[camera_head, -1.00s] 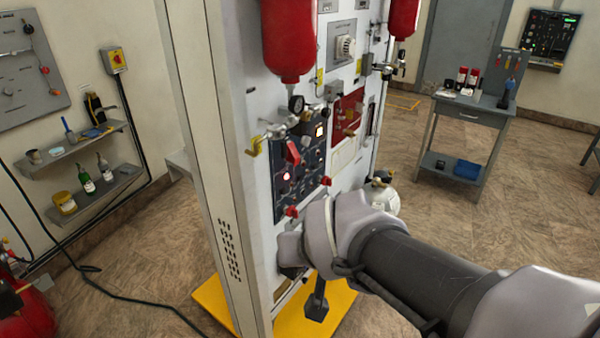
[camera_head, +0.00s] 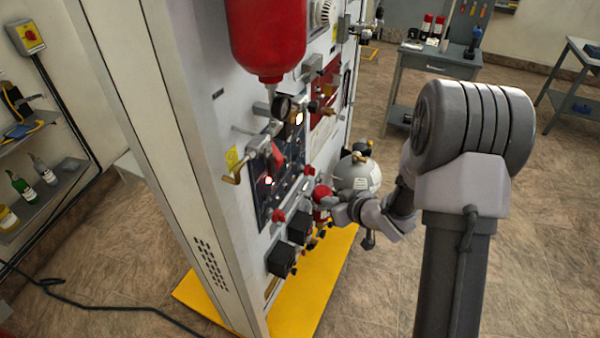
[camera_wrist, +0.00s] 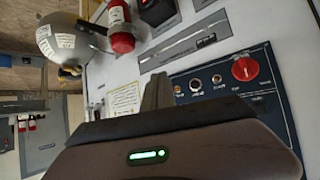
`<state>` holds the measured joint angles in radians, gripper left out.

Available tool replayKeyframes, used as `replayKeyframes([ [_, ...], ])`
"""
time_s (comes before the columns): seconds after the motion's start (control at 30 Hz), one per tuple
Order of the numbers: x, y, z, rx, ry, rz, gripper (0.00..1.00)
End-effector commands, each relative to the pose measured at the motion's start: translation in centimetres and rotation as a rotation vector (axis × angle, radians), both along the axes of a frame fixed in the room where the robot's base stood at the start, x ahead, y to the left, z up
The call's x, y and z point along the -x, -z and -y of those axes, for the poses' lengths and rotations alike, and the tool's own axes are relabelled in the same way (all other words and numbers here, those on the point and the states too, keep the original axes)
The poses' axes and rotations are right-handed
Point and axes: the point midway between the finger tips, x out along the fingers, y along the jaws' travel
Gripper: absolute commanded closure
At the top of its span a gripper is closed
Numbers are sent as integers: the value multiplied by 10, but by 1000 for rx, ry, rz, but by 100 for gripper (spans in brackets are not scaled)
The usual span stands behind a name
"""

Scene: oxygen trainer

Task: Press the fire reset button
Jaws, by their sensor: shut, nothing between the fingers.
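The equipment rack's dark control panel (camera_head: 275,180) faces right in the head view, with a lit red lamp, a lit yellow-white light and a red handle. In the wrist view a dark blue panel (camera_wrist: 225,85) shows several small round buttons or lamps and a red knob (camera_wrist: 244,68). The labels are too small to read, so I cannot tell which is the fire reset button. My gripper (camera_wrist: 157,91) is shut and empty, its tips in front of the panel's left edge in the picture. Touching or apart is unclear. In the head view, my wrist is beside the rack's lower front.
A red cylinder (camera_head: 265,35) hangs on the rack above the panel. A grey spherical tank (camera_head: 357,174) stands close behind my wrist. Black boxes (camera_head: 282,258) jut from the rack's lower front. A yellow base (camera_head: 312,285) lies under it.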

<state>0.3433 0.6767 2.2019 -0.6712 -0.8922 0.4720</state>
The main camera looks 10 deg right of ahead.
Motion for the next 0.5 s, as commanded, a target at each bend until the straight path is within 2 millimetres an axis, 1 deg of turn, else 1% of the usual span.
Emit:
replayKeyframes([
  [0.33,0,2,-2,-3,-7,2,100],
  [0.5,-9,2,-15,-3,-10,3,100],
])
